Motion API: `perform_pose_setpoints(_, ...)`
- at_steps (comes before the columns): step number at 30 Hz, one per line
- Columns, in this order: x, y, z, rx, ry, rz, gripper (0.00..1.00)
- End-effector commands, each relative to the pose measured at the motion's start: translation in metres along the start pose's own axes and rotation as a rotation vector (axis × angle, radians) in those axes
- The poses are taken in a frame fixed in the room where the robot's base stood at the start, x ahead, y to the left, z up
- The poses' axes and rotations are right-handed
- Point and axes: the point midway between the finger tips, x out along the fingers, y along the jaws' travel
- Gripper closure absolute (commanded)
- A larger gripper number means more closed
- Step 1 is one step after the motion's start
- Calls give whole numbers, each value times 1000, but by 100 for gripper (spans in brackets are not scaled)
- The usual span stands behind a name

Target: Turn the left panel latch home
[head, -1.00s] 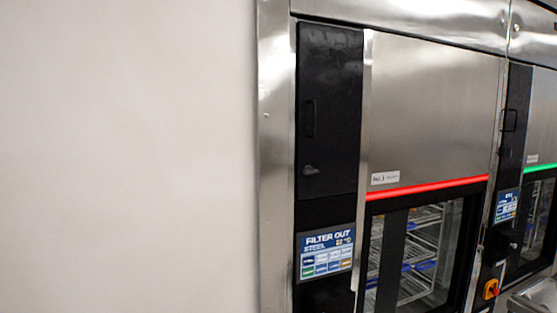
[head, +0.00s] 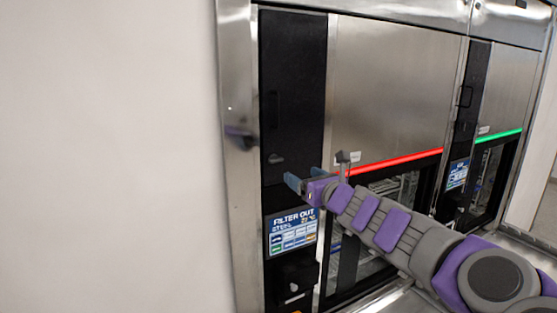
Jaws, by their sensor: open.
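The left black panel (head: 292,95) is a tall dark door on the left washer, with a dark vertical handle (head: 273,108). The latch (head: 276,159) is a small grey lever low on this panel, lying roughly level. My gripper (head: 291,181) is open and empty, in front of the lower part of the panel. In the picture its fingertips are just below and right of the latch. I see no contact, and the depth gap to the panel is hard to judge.
Below the panel is a blue "FILTER OUT" display (head: 292,233). Right of it is a steel washer front with a red light strip (head: 395,162) and glass door. A second washer has a green strip (head: 498,135). A bare pale wall (head: 110,150) is at left.

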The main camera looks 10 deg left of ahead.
Motion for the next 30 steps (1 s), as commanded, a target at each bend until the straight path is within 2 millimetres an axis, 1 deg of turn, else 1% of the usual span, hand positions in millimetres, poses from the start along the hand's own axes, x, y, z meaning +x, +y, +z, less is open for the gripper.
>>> perform_pose_setpoints(1,8,0,-1,-1,4,-1,23)
perform_pose_setpoints(12,54,1,2,-4,0,2,23)
perform_pose_setpoints(30,120,0,2,-6,1,0,23)
